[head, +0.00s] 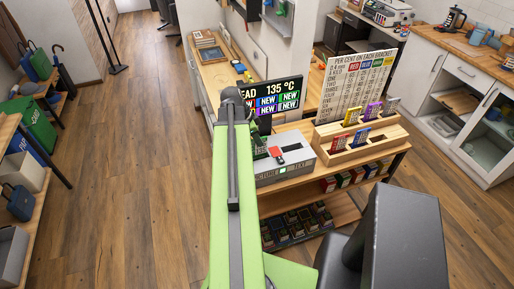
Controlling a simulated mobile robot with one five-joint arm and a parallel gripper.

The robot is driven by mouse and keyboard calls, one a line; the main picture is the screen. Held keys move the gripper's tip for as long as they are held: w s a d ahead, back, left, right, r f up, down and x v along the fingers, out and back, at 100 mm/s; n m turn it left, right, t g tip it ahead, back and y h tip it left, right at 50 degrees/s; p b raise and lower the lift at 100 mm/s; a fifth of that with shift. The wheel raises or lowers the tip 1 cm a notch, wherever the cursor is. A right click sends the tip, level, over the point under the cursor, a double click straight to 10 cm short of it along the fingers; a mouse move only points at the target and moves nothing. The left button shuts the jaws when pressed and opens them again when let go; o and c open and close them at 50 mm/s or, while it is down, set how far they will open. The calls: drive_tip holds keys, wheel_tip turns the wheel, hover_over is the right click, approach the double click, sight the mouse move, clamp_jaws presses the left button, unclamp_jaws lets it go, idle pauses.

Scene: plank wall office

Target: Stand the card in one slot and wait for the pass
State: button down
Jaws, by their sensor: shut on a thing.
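My gripper (262,148) is partly hidden behind my green arm, over the left part of a grey box. It is shut on a small card with a red part (276,152), just above or touching the box top; I cannot tell which. The grey box (297,169) has front lettering that looks like PICTURE and TEXT, and a small green mark. Its slots are too small to make out. A dark screen (290,87) behind it reads 135 °C, with coloured tiles marked NEW.
A stepped wooden rack (374,149) right of the box holds several coloured cards. A printed board (354,83) headed PER CENT ON EACH BRACKET stands behind it. Shelves below (310,204) hold small boxes. Wooden floor (150,180) at left is clear.

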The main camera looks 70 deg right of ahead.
drive_tip(key=shift+s+f, duration=0.1)
drive_tip(key=shift+f, duration=0.25)
drive_tip(key=c, duration=2)
unclamp_jaws()
drive_tip(key=shift+f, duration=0.2)
drive_tip(key=o, duration=0.5)
drive_tip(key=shift+r, duration=0.15)
drive_tip(key=shift+r+p, duration=0.3)
drive_tip(key=shift+p, duration=0.15)
drive_tip(key=p+v, duration=1)
drive_tip(key=v, duration=0.1)
drive_tip(key=shift+a+r+p, duration=0.15)
drive_tip(key=shift+r+p, duration=0.1)
drive_tip(key=shift+p, duration=0.05)
